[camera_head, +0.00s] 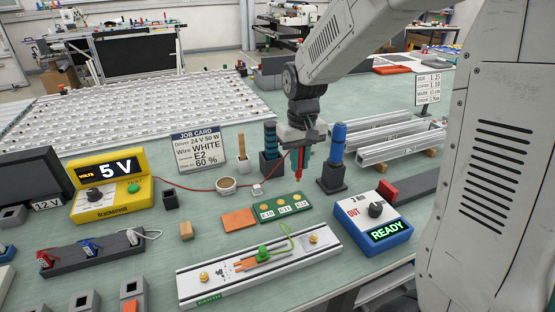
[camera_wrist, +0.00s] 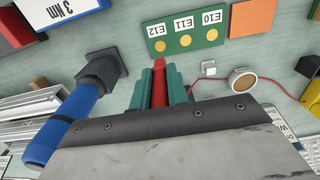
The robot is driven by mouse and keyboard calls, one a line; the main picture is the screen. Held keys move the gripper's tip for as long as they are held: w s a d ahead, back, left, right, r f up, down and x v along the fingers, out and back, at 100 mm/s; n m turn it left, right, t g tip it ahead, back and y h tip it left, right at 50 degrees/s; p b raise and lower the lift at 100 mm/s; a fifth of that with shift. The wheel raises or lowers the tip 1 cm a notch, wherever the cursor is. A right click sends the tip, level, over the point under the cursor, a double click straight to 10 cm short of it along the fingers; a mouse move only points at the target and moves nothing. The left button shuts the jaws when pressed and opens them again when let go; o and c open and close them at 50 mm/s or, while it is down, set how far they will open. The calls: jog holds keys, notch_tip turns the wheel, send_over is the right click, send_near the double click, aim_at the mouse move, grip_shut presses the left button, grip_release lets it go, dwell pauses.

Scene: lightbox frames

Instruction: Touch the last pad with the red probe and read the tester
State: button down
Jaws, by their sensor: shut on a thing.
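My gripper (camera_head: 300,160) is shut on the red probe (camera_head: 298,172), which points down between its teal fingers. The wrist view shows the probe (camera_wrist: 159,75) between the fingers too. The green board (camera_head: 270,214) carries three gold pads labelled E10, E11 and E12. The E12 pad (camera_wrist: 160,46) lies just beyond the probe's tip in the wrist view. In the head view the tip hangs above and behind the E12 end, apparently apart from the pad. The yellow tester (camera_head: 110,198) reads "5 V"; its red lead (camera_head: 188,190) runs right toward a round cup.
A blue-handled tool (camera_head: 338,140) stands upright in a dark holder close right of my gripper. A blue torque box (camera_head: 372,225) reads "READY". An aluminium rail (camera_head: 215,285) lies in front of the board. A job card (camera_head: 198,150) stands behind, left.

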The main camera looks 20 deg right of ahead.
aim_at(299, 177)
jog(key=shift+f, duration=2.4)
jog(key=shift+f, duration=0.7)
dwell(1.0)
jog(key=shift+r, duration=0.1)
jog(key=shift+r, duration=3)
